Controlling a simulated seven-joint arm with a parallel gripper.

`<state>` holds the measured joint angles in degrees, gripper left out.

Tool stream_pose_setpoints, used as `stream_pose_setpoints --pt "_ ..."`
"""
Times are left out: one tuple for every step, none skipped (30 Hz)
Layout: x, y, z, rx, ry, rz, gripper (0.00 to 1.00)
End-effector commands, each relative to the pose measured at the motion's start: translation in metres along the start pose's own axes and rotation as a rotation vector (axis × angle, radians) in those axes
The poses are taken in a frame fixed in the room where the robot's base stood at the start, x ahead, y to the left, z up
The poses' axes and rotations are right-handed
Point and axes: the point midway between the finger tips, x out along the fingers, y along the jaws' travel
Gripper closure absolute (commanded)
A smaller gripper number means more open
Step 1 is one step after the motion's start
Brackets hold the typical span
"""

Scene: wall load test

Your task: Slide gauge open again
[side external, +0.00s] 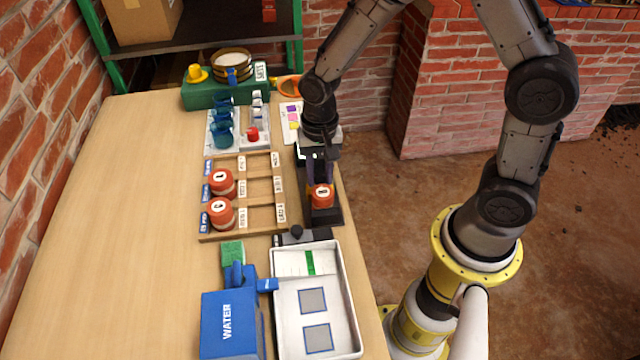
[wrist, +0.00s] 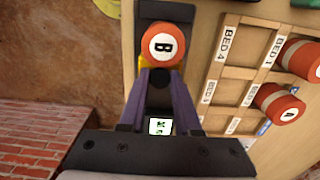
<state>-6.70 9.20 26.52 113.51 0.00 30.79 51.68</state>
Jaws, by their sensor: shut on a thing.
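The gauge is a black device at the table's right edge; its base (side external: 328,217) shows in the side view. An orange cylinder (side external: 322,196) sits on it, marked "B" in the wrist view (wrist: 168,46). My gripper (side external: 316,180) points down at the gauge behind the cylinder. In the wrist view my gripper's fingers (wrist: 160,74) close around a dark part, apparently the gauge's slide (wrist: 160,88), just beside the cylinder. A yellow part partly shows by the fingertips. A small display with green figures (wrist: 160,126) shows between the fingers. The fingers hide much of the slide.
A wooden rack (side external: 240,236) with bed labels holds two orange cylinders (side external: 221,183) left of the gauge. A white tray (side external: 354,315) and a blue WATER container (side external: 230,326) stand in front. Bottles and a green box (side external: 212,97) stand behind. The table's left side is clear.

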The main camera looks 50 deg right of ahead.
Motion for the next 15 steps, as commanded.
stream_pose_setpoints --pt "-0.0008 -0.0004 -0.0004 0.000 0.001 -0.002 1.00" --pt "-0.0008 -0.0004 -0.0004 0.000 0.001 -0.002 1.00" --pt "-0.0009 -0.0004 -0.0005 0.000 0.001 -0.002 1.00" --pt "-0.0009 -0.0004 -0.0006 0.000 0.001 -0.002 1.00" --pt "-0.0009 -0.0004 -0.0008 0.000 0.001 -0.002 1.00" --pt "-0.0009 -0.0005 -0.0012 0.000 0.001 -0.002 1.00" --pt "-0.0009 -0.0005 -0.0017 0.000 0.001 -0.002 1.00" --pt "-0.0009 -0.0005 -0.0022 0.000 0.001 -0.002 1.00" --pt "-0.0009 -0.0005 -0.0031 0.001 0.001 -0.002 1.00" --pt "-0.0009 -0.0005 -0.0040 0.001 0.001 -0.002 1.00" --pt "-0.0009 -0.0005 -0.0048 0.001 0.001 -0.002 1.00" --pt "-0.0009 -0.0005 -0.0061 0.001 0.001 -0.002 1.00" --pt "-0.0009 -0.0005 -0.0071 0.001 0.001 -0.002 1.00" --pt "-0.0010 -0.0005 -0.0082 0.002 0.002 -0.002 1.00" --pt "-0.0010 -0.0005 -0.0096 0.002 0.002 -0.002 1.00"
